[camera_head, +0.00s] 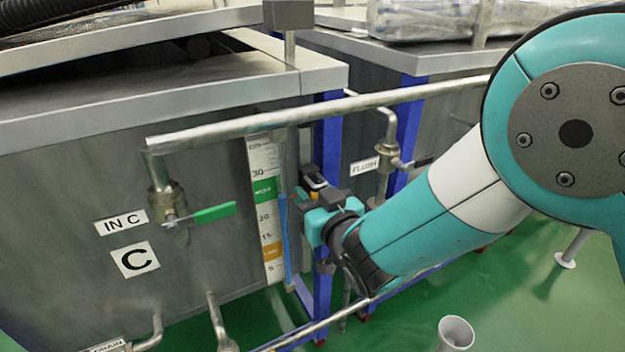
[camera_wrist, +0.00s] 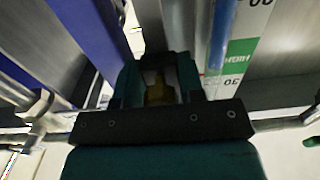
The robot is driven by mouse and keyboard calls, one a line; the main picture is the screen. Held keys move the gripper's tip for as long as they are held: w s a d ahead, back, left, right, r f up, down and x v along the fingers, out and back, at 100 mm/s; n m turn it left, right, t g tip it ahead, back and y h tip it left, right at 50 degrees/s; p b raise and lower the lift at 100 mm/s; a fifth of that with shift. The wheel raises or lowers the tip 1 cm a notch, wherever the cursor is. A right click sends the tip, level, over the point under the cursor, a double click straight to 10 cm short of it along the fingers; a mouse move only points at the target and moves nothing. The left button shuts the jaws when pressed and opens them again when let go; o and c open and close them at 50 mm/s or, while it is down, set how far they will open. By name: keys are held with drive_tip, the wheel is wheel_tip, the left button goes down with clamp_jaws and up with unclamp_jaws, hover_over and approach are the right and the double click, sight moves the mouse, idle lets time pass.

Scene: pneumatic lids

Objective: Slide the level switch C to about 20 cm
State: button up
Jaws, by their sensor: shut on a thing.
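Tank C (camera_head: 65,190) is a grey metal tank labelled C. Its white level scale (camera_head: 268,215) has a green band between the 30 and 20 marks and an orange band between 15 and 5. A blue-filled level tube (camera_head: 284,240) runs beside it. My gripper (camera_head: 312,190) is just right of the tube, around the height of the green band. It is shut on the level switch C (camera_wrist: 158,88), a yellowish piece between the fingers in the wrist view. The fingers hide most of the switch, so its exact reading cannot be told.
A horizontal pipe (camera_head: 320,112) crosses above my gripper. The green-handled valve (camera_head: 200,213) is to the left, and the FLUSH valve (camera_head: 388,157) is to the right. A blue frame post (camera_head: 328,140) stands close behind my gripper.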

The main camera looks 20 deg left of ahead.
drive_tip(key=shift+f+b, duration=2.35)
drive_tip(key=shift+f, duration=0.3)
drive_tip(key=o, duration=0.9)
drive_tip(key=shift+r, duration=0.1)
drive_tip(key=shift+c, duration=0.2)
drive_tip(key=b+v, duration=0.6)
drive_tip(key=shift+r, duration=0.1)
